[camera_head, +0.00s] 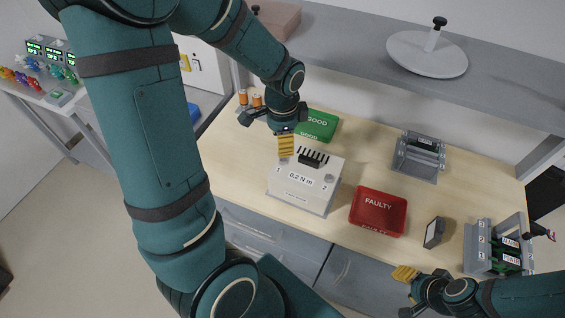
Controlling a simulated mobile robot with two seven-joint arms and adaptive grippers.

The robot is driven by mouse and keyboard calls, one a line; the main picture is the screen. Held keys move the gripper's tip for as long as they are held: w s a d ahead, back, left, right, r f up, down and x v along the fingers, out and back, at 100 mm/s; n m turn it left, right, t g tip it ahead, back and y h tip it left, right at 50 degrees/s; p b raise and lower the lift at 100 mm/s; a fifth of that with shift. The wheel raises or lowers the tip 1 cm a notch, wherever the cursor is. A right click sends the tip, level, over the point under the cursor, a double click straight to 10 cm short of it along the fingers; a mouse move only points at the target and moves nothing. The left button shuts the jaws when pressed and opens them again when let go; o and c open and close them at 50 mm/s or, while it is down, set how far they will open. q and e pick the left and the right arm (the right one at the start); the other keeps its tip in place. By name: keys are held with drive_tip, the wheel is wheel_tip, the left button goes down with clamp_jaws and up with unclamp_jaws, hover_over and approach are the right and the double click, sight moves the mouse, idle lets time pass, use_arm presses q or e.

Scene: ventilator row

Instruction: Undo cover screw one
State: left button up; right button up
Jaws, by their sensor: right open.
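The white box (300,200) labelled "0.2 N m" stands on the bench, with a black handle and dark slots on top. It carries the marks 1 at left and 2 at right. A small round screw-like part (330,178) shows by mark 2. The one by mark 1 is not clearly visible. My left gripper (286,146) points down just above the box's back left, its yellow fingertips overlapping the box edge; their gap cannot be made out and contact is unclear. My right gripper (405,274) is open and empty at the bench's front edge, low right.
A green "GOOD" tray (318,124) lies behind the box and a red "FAULTY" tray (378,211) to its right. A grey holder (419,157), a small dark block (434,232) and a rack with green boards (505,260) stand farther right. A grey shelf (370,52) overhangs the back.

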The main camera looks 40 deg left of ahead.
sight(283, 159)
use_arm(q)
wheel_tip(283, 159, down, 6)
drive_tip(key=b, duration=0.4)
drive_tip(key=shift+f, duration=0.1)
drive_tip(key=shift+f+b, duration=0.7)
drive_tip(key=shift+o, duration=0.2)
clamp_jaws()
